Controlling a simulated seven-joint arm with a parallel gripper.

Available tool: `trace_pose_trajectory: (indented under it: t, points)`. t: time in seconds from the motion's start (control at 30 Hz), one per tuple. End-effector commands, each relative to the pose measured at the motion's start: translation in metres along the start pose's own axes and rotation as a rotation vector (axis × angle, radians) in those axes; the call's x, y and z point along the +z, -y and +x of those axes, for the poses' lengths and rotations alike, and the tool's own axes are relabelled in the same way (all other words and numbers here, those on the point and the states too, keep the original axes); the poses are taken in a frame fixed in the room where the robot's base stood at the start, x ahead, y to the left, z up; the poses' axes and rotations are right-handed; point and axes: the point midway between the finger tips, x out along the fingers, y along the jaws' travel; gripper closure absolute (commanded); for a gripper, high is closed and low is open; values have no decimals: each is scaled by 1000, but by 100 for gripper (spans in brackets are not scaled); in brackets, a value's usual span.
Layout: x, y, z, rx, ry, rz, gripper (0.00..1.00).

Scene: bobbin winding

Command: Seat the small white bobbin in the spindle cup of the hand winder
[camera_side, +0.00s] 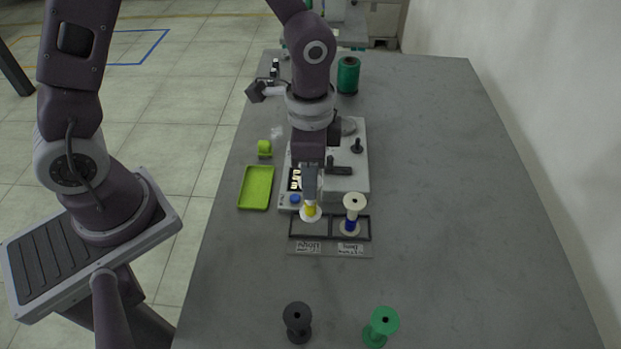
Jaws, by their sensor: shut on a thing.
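My gripper (310,197) points down over the left compartment of a black two-part rack (331,239). It is shut on a small white bobbin with a yellow winding (311,212). The bobbin's white lower flange shows below the fingers; I cannot tell whether it touches the rack floor. The grey hand winder (351,183) stands just behind the rack, partly hidden by my arm. It has a display, a blue button, a black bar and a black knob-like post (357,146). I cannot make out the spindle cup for certain.
A taller white bobbin with a blue band (351,215) stands in the right compartment, close beside my gripper. A lime tray (256,187) and small lime object (264,149) lie left. Black (297,322) and green (380,326) spools stand in front; a dark green spool (348,75) stands behind. The table's right is clear.

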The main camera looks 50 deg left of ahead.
Motion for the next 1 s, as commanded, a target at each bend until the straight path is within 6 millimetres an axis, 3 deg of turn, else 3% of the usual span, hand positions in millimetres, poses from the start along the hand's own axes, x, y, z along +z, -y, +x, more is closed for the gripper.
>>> trace_pose_trajectory:
  t: [0.33, 0.6, 0.8, 1.0]
  points:
    - [0, 0, -7, -1, -1, -1, 84]
    - [-1, 1, -77, -4, -5, -2, 84]
    - [0, 0, -118, -3, -3, 0, 84]
    - [-20, 32, -122, 0, 1, -99, 84]
